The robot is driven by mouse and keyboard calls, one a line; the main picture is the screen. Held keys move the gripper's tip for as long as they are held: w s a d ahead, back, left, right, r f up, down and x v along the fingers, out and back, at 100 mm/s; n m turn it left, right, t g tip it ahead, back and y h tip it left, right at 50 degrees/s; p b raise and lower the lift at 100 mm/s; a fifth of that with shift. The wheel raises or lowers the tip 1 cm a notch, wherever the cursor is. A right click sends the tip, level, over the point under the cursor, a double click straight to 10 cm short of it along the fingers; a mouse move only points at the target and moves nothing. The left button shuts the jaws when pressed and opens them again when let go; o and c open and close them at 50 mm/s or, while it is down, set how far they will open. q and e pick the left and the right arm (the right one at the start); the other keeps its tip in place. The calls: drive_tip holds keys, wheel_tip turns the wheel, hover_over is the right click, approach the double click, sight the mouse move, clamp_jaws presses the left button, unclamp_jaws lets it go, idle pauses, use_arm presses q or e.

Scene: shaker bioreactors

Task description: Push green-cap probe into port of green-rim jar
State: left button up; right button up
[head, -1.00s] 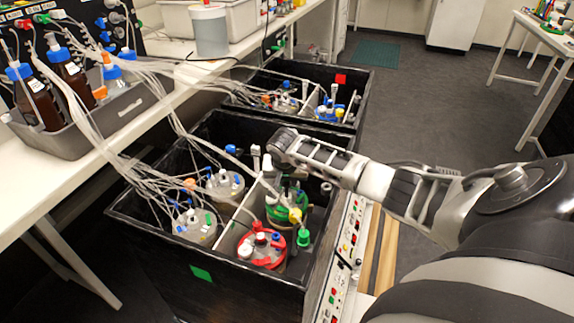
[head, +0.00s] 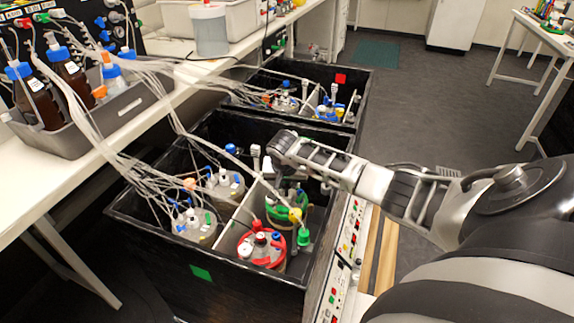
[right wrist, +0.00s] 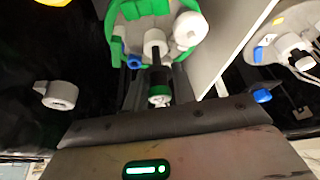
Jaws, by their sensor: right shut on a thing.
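The green-rim jar (head: 289,209) stands in the right half of the near black box, behind the red-rim jar. Its green rim also shows at the top of the right wrist view (right wrist: 123,14), with white fittings on its lid. My right gripper (right wrist: 157,93) points down at the far side of this jar. It is shut on the green-cap probe (right wrist: 158,84), which has a green band, a white end and a dark shaft. The shaft lines up with a white port (right wrist: 155,42); I cannot tell how deep it sits. In the head view the probe is hidden. My left gripper is not in view.
The red-rim jar (head: 262,247) stands just in front, with a separate green cap (head: 304,238) beside it. A white divider (head: 233,229) separates these from two tubed jars on the left. A white knob (right wrist: 60,95) stands beside the green-rim jar. Tubes hang from the bench.

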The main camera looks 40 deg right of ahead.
sight(287, 195)
drive_tip(key=shift+f, duration=0.7)
idle(0.6)
drive_tip(key=shift+f+b, duration=0.65)
drive_tip(key=shift+f, duration=0.4)
idle(0.8)
